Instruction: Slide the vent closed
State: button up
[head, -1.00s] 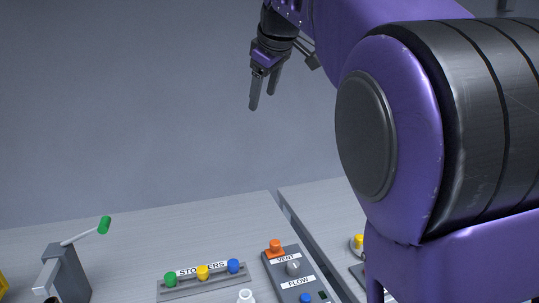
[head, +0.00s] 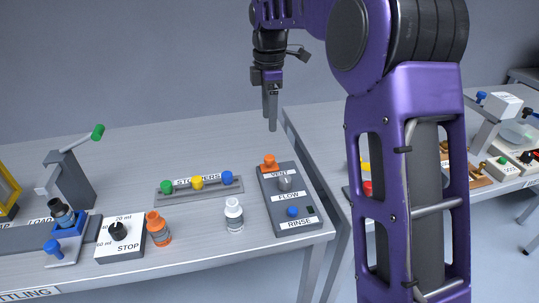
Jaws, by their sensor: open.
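The vent slider has an orange knob (head: 269,162) at the top of a dark grey control panel (head: 290,226), beside a label reading VENT. Below it on the panel are a grey FLOW dial (head: 285,183) and a blue RINSE button (head: 292,212). My gripper (head: 271,127) hangs in the air above and behind the panel, pointing down, with nothing in it. Its fingers overlap from this angle. It is apart from the knob.
A stopper rack (head: 200,195) with green, yellow and blue stoppers lies left of the panel. A white bottle (head: 234,216) and an orange bottle (head: 158,229) stand in front. A green-handled lever press (head: 72,180) is at left. A gap separates the two tables.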

aim_at(270, 157)
notch_tip(270, 157, down, 12)
jog(key=shift+r+b, duration=0.1)
jog(key=shift+b, duration=0.95)
grip_shut()
dwell(0.7)
